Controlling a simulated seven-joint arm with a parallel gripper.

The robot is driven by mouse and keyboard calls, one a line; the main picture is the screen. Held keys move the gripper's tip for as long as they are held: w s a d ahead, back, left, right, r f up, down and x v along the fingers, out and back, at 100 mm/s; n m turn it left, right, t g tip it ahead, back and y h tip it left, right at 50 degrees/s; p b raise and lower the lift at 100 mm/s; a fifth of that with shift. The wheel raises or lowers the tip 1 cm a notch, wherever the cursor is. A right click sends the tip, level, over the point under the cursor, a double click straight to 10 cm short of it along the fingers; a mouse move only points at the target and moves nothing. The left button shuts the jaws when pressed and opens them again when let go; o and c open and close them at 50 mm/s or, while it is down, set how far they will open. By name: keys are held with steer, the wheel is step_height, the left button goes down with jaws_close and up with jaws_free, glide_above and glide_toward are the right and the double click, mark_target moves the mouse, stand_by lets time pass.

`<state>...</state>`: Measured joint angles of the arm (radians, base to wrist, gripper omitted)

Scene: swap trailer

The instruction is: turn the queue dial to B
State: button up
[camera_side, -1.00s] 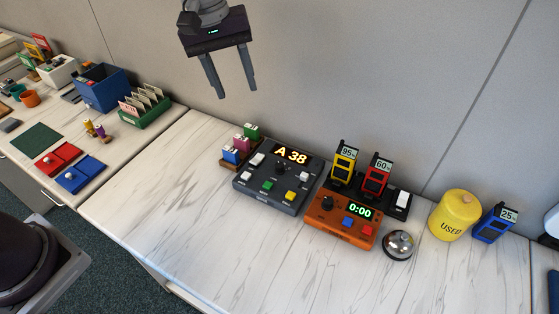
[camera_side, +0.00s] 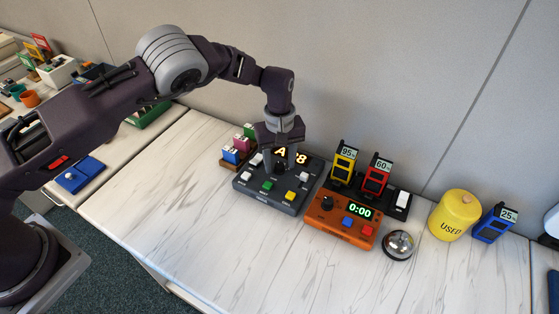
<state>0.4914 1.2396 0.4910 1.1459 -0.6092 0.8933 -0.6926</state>
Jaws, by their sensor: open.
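The queue console (camera_side: 257,195) is a dark box on the white marbled worktop. Its yellow display (camera_side: 280,153) is partly covered by my gripper; an "A" and an "8" show. A green button, a yellow button and several white buttons sit on its face. My gripper (camera_side: 281,162) points down over the upper middle of the console, with its jaws open. The queue dial is in that area, mostly hidden behind the gripper. I cannot tell whether the fingers touch it, or where its pointer stands.
Right of the console are an orange timer (camera_side: 338,228) reading 0:00, a bell (camera_side: 398,245), and yellow (camera_side: 344,163) and red (camera_side: 376,176) tagged devices. Small coloured blocks (camera_side: 231,155) stand close at its left. The front worktop is clear.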

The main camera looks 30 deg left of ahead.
steer(key=shift+c, duration=0.2)
jaws_close()
steer(key=m, duration=0.4)
steer(key=shift+m, duration=2.3)
steer(key=shift+o, duration=0.2)
jaws_free()
